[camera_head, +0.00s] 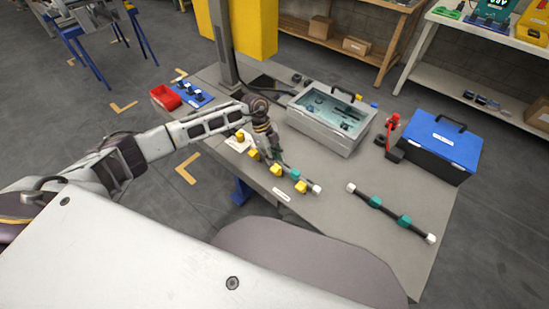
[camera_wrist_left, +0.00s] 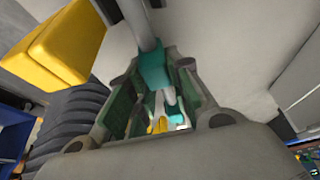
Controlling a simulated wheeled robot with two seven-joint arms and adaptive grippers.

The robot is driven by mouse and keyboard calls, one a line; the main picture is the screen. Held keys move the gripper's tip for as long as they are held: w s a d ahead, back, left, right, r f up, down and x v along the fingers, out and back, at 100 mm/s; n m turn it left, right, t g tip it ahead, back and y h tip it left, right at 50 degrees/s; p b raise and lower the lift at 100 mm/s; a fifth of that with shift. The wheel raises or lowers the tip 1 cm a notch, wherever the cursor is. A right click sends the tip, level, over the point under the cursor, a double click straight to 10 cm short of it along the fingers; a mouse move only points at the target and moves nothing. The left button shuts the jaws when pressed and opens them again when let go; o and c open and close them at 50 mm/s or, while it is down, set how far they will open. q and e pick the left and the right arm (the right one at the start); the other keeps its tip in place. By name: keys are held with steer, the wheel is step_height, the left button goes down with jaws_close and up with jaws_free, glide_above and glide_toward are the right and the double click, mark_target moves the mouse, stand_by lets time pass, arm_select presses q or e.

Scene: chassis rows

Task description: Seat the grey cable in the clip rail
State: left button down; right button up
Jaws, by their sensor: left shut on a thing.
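The clip rail, with several yellow clips (camera_head: 275,169), runs along the table's near left edge. A yellow clip (camera_wrist_left: 68,42) is large at the upper left in the left wrist view. My left gripper (camera_head: 276,151) is shut, pointing down over the rail's far half. A cable, which I take as the grey cable, has a teal sleeve (camera_wrist_left: 154,70) between the fingers. It runs beside the yellow clips to another teal sleeve (camera_head: 296,174) and a white end (camera_head: 316,189). Its far end is hidden by the gripper. I cannot tell whether any part sits inside a clip. My right gripper is out of view.
A second dark cable (camera_head: 390,211) with teal sleeves and white ends lies on the right. A grey case (camera_head: 325,133) and a blue toolbox (camera_head: 430,148) stand behind. A red bin (camera_head: 165,97) is at the far left. The table between the two cables is clear.

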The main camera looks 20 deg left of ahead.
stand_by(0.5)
arm_select(q)
steer(key=shift+p, duration=0.35)
stand_by(0.3)
steer(key=shift+p, duration=0.3)
stand_by(0.3)
steer(key=shift+f+b, duration=0.35)
steer(key=shift+f, duration=0.45)
stand_by(0.4)
steer(key=shift+s+f, duration=0.35)
steer(key=shift+f, duration=0.2)
steer(key=c, duration=1.2)
jaws_free()
steer(key=shift+w+f, duration=0.1)
steer(key=shift+w, duration=0.05)
steer(key=shift+a, duration=0.1)
steer(key=shift+o, duration=0.5)
